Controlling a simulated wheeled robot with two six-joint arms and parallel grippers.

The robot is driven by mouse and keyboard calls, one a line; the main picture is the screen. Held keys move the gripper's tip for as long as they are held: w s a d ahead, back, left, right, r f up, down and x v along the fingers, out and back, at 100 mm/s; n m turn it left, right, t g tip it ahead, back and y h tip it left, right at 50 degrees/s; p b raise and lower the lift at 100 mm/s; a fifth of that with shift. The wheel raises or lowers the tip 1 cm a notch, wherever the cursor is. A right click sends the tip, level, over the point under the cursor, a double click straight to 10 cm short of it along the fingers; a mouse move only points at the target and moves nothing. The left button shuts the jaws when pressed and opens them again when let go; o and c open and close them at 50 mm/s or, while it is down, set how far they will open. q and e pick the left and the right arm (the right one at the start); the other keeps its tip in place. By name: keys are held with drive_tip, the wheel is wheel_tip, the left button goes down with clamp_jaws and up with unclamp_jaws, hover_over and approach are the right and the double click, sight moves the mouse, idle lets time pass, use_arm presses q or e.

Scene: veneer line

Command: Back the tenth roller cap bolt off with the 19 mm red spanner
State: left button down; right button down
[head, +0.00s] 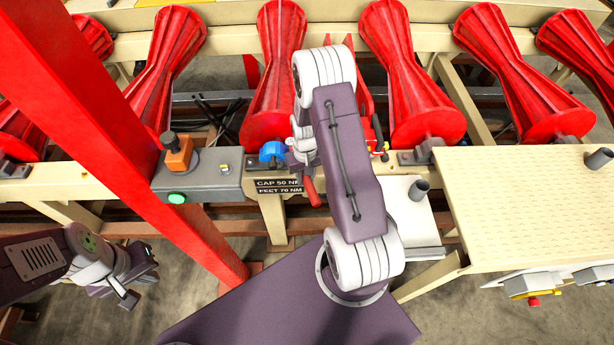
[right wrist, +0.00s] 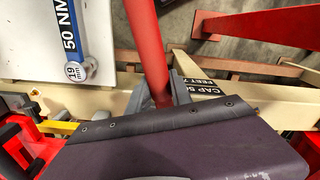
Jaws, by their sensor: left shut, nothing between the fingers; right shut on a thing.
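My right gripper (head: 304,160) is shut on the red spanner (head: 311,190) beside the blue bearing cap (head: 272,151) on the cream rail. In the right wrist view the spanner's red shaft (right wrist: 146,45) stands between the fingers of my right gripper (right wrist: 160,98). The spanner's working end is hidden, so I cannot tell whether it sits on a bolt. The cap bolt itself cannot be made out behind my right arm. My left gripper (head: 128,288) is shut and empty at the lower left, away from the rail.
A black torque label (head: 278,187) is on the rail. A white tray (head: 418,220) lies right; a blue-labelled 19 mm tool (right wrist: 74,45) rests there. Several red rollers (head: 405,75) line the back.

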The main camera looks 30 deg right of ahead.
drive_tip(key=shift+a, duration=0.2)
drive_tip(key=shift+r, duration=0.1)
drive_tip(key=shift+r+p, duration=0.9)
drive_tip(key=shift+r, duration=0.1)
drive_tip(key=shift+w+a+m, duration=0.15)
drive_tip(key=shift+a+m, duration=0.15)
drive_tip(key=w+a+m, duration=0.5)
drive_tip(key=a+m, duration=0.2)
drive_tip(key=shift+w+a, duration=0.3)
drive_tip(key=shift+a, duration=0.1)
